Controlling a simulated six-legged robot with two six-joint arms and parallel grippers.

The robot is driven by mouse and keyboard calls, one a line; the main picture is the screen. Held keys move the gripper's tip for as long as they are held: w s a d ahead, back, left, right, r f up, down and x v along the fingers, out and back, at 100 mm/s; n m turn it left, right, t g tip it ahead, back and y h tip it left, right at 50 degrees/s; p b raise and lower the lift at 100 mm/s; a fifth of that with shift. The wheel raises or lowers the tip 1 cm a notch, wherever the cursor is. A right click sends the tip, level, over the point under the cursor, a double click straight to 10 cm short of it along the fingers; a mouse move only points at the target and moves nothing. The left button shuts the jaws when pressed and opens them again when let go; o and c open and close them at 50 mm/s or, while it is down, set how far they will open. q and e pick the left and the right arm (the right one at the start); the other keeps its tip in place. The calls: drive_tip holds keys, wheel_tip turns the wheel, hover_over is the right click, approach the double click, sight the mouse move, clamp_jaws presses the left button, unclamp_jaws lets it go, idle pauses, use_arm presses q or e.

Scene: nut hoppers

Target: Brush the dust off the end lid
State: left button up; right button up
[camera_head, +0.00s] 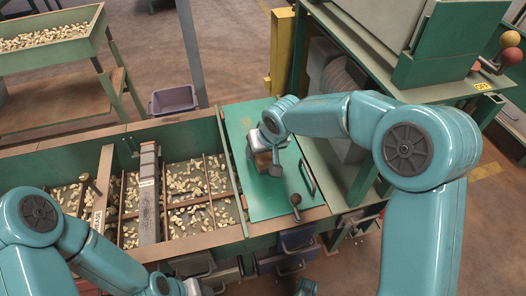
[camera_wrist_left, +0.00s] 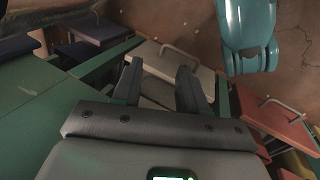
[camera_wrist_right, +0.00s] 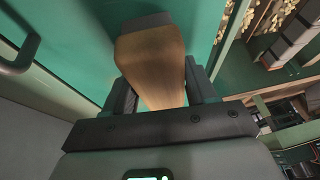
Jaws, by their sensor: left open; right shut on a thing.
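The green end lid (camera_head: 238,125) lies flat at the right end of the hopper row; it also fills the upper part of the right wrist view (camera_wrist_right: 75,40). My right gripper (camera_head: 266,160) is over the lid and shut on a brush with a tan wooden body (camera_wrist_right: 150,62). The brush's bristles are hidden, so I cannot tell if they touch the lid. I cannot make out dust on the lid. My left gripper (camera_wrist_left: 158,88) is open and empty, low in front of the hoppers, above drawers.
The lid has a dark bar handle (camera_head: 307,177) and a ball-topped lever (camera_head: 295,200) at its right. Nut-filled hoppers (camera_head: 190,234) lie left of it. A green machine (camera_head: 440,60) stands close at the right. Drawers with handles (camera_wrist_left: 178,62) lie below my left gripper.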

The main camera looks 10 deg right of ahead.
drive_tip(key=shift+w+f+p, duration=0.2)
drive_tip(key=shift+w+p, duration=0.35)
drive_tip(key=shift+w, duration=0.5)
drive_tip(key=shift+w+a+r+p, duration=0.1)
drive_tip(key=shift+w+r+p, duration=0.1)
drive_tip(key=shift+w+p, duration=1)
drive_tip(key=shift+w, duration=0.55)
drive_tip(key=shift+w+r+p, duration=0.1)
drive_tip(key=shift+w+p, duration=0.4)
drive_tip(key=shift+w+a+p, duration=0.1)
drive_tip(key=shift+w+p, duration=1)
drive_tip(key=shift+w, duration=0.55)
drive_tip(key=shift+w+p, duration=1.1)
drive_tip(key=shift+w, duration=0.95)
drive_tip(key=shift+w+f, duration=0.2)
drive_tip(key=shift+w, duration=0.8)
drive_tip(key=shift+a, duration=0.1)
